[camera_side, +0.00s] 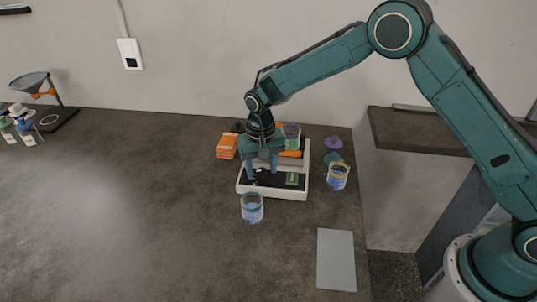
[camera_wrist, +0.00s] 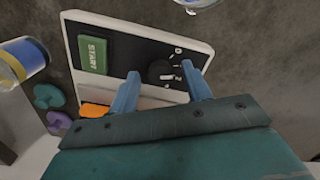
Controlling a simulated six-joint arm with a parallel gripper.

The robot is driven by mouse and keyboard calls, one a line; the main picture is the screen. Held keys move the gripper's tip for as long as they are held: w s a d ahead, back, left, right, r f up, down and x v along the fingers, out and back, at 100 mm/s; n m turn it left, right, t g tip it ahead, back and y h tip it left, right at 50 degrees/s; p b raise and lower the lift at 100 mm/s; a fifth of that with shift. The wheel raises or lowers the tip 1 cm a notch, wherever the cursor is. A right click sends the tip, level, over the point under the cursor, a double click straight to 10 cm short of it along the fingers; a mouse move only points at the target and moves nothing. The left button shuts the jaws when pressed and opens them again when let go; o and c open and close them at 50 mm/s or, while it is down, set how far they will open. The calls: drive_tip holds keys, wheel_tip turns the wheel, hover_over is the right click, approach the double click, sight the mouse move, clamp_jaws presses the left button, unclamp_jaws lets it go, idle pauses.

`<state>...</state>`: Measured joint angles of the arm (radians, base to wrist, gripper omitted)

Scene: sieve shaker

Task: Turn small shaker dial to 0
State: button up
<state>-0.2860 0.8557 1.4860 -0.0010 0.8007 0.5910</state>
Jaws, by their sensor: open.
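The white shaker (camera_side: 275,192) with a black front panel stands on the dark bench. Its small black dial (camera_wrist: 160,72) is on the panel, with white number marks to its right in the wrist view; the dial's exact setting is hard to read. A green START button (camera_wrist: 93,54) is beside it, also visible in the side view (camera_side: 291,178). My gripper (camera_side: 261,170) is open over the panel, pointing down. In the wrist view its blue fingers (camera_wrist: 161,76) lie on either side of the dial, with visible gaps. Whether the fingertips reach dial height is unclear.
A glass beaker (camera_side: 252,208) stands just in front of the shaker. Another with a yellow-and-blue band (camera_side: 338,176) is at its right. Orange boxes (camera_side: 227,146) are behind left; purple (camera_side: 333,142) and teal pieces are behind right. A grey plate (camera_side: 336,260) lies front right. The left bench is mostly clear.

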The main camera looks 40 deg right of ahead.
drive_tip(key=c, duration=1)
drive_tip(key=shift+n, duration=0.3)
drive_tip(key=n, duration=0.7)
drive_tip(key=o, duration=1)
